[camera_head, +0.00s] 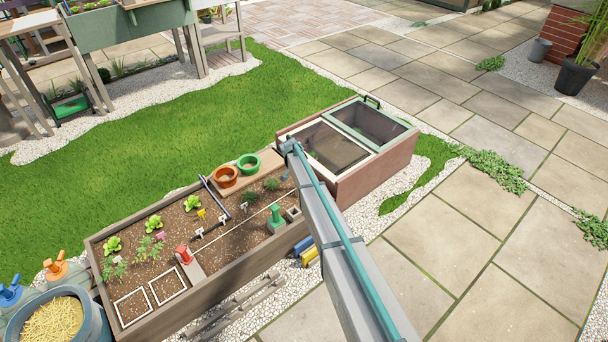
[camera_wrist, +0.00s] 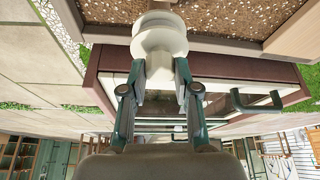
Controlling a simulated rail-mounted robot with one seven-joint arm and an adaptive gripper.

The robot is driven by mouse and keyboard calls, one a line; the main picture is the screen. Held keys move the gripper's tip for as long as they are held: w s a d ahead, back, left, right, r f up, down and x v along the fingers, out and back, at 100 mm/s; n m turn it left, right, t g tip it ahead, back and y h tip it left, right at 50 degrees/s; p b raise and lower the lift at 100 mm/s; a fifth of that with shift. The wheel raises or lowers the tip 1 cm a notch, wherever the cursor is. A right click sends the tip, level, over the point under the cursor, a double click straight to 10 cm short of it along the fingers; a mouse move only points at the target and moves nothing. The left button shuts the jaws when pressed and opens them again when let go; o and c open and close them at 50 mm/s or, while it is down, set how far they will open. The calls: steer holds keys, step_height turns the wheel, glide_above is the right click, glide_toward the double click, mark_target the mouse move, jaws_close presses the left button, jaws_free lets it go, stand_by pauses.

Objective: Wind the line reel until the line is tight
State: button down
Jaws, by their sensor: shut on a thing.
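In the wrist view my gripper (camera_wrist: 160,72) is shut on a narrow pale stem below a cream-white round part. In the head view my arm covers the gripper, and I cannot make out the reel. A thin pale line (camera_head: 240,223) crosses the soil, between a red-topped post (camera_head: 184,254) and the area of a green post (camera_head: 275,216). It looks nearly straight, but I cannot tell how tight it is.
The wooden planter bed (camera_head: 105,240) holds lettuces, small labels and a blue-handled tool (camera_head: 215,197). Paving to the right is open.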

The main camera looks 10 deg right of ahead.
steer(key=c, duration=0.9)
jaws_free()
steer(key=shift+o, duration=0.2)
steer(key=v, duration=1.2)
